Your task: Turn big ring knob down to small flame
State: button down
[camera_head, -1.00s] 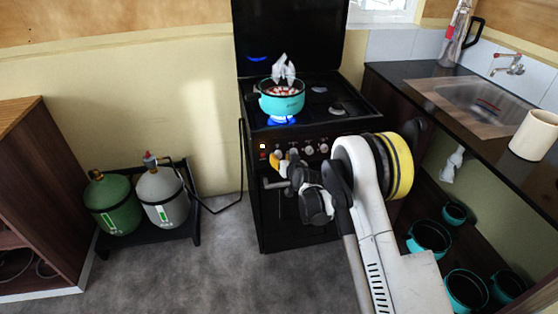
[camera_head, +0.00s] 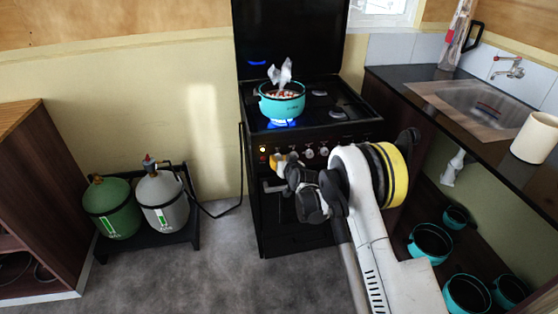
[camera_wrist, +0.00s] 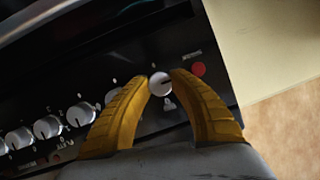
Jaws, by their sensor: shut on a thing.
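The black stove (camera_head: 262,205) has a row of knobs along its front panel. In the wrist view, my gripper (camera_wrist: 163,80) has its yellow fingers closed around the sides of a round silver knob (camera_wrist: 160,86) at the end of the row, next to a red button (camera_wrist: 198,69). The knob's face shows between the fingertips. In the head view, my gripper (camera_head: 279,161) is at the left part of the panel and hides that knob.
More silver knobs (camera_wrist: 47,127) lie along the panel in the wrist view. Green (camera_head: 111,208) and grey (camera_head: 162,198) gas bottles stand left of the stove. A counter with a sink (camera_head: 472,105) and a cream cup (camera_head: 535,137) is at right, with turquoise pots (camera_head: 430,243) below. The floor before the stove is clear.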

jog(key=n+h, duration=0.2)
jog(key=shift+a+n, duration=0.1)
jog(key=shift+n, duration=0.3)
jog(key=n+t+h, duration=0.1)
jog(key=n+h, duration=0.1)
jog(key=n, duration=0.1)
jog(key=n+t+h, duration=0.1)
jog(key=n+h, duration=0.1)
jog(key=n, duration=0.1)
jog(key=n+t+h, duration=0.1)
jog(key=n+t, duration=0.1)
jog(key=n, duration=0.1)
jog(key=shift+n, duration=0.4)
dwell(0.5)
jog(key=c, duration=1.4)
grip_release()
